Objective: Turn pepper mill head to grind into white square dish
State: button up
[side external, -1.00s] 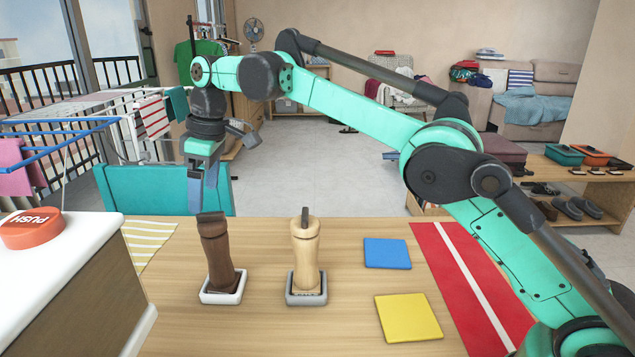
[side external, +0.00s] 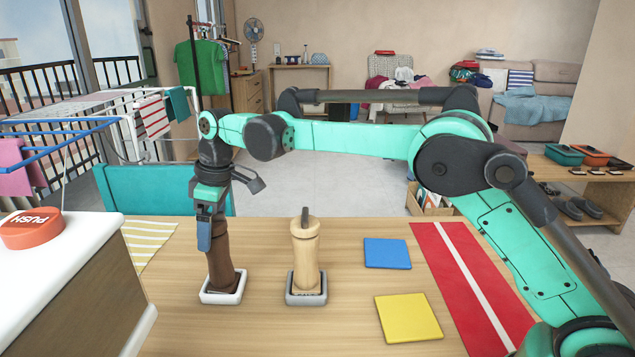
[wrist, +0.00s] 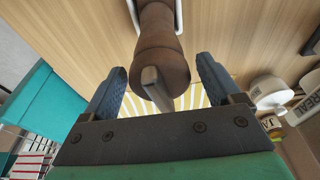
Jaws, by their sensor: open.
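A dark brown mill (side external: 221,262) stands upright in a white square dish (side external: 223,297) on the table. A light wooden mill (side external: 305,255) with a dark top knob stands in a grey square dish (side external: 306,299) to its right. My gripper (side external: 212,240) points down over the dark mill's head. In the wrist view, the open blue fingers (wrist: 160,85) lie on either side of the dark mill's head (wrist: 160,60), with gaps on both sides. The flat metal knob on its top shows between them. The white dish is mostly hidden in the wrist view.
A blue square (side external: 387,253), a yellow square (side external: 408,317) and a red mat with a white stripe (side external: 440,240) lie on the right. A white-topped cabinet with a red push button (side external: 32,229) stands at the left. A yellow-striped cloth (side external: 150,240) lies behind it.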

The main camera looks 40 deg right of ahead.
jog(key=shift+c, duration=0.2)
jog(key=c, duration=0.8)
jog(key=shift+o, duration=0.2)
jog(key=m, duration=0.4)
jog(key=shift+m+h, duration=0.4)
jog(key=m, duration=0.3)
jog(key=shift+t+h, duration=0.3)
jog(key=shift+t, duration=0.1)
jog(key=o, duration=0.8)
jog(key=shift+w+v, duration=0.2)
jog(key=shift+v, duration=0.7)
jog(key=shift+w+v, duration=0.15)
jog(key=shift+v, duration=0.7)
jog(key=shift+w+v, duration=0.2)
jog(key=shift+v, duration=0.7)
jog(key=shift+r, duration=0.4)
